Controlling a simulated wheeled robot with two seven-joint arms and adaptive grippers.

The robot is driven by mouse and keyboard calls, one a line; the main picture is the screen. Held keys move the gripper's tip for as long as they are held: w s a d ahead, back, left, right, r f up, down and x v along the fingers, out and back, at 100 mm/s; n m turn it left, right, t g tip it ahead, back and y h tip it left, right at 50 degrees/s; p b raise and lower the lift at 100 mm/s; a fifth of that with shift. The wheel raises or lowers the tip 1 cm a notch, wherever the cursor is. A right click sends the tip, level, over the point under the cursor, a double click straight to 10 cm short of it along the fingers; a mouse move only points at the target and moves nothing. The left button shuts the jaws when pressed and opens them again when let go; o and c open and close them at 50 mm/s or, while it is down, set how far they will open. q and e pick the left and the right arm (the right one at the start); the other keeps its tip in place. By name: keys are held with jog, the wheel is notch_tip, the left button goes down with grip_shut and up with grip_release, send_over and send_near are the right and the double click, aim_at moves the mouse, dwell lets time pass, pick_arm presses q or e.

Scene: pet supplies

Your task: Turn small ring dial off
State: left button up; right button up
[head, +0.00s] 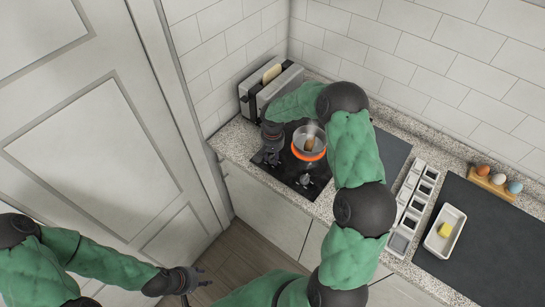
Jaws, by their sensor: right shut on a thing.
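A black cooktop (284,174) is set in the speckled counter. A steel pot (309,133) with something brown in it stands on a ring that glows orange (308,155). My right gripper (269,158) points down at the cooktop's left end, beside the pot. It is shut on what looks like the small ring dial, mostly hidden by the fingers. Other dark dials (306,181) sit along the front edge. My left gripper (193,282) hangs low in front of the cabinets, empty, with its fingers apart.
A toaster (271,82) with bread stands in the back corner. Right of the cooktop are a white compartment tray (412,210), a white dish (444,232) with a yellow block, and a wooden holder (490,184) with eggs. My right arm crosses above the counter.

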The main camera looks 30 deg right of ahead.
aim_at(273, 156)
jog(key=shift+n, duration=0.8)
jog(key=o, duration=1.1)
jog(key=shift+o, duration=0.2)
notch_tip(273, 156, up, 12)
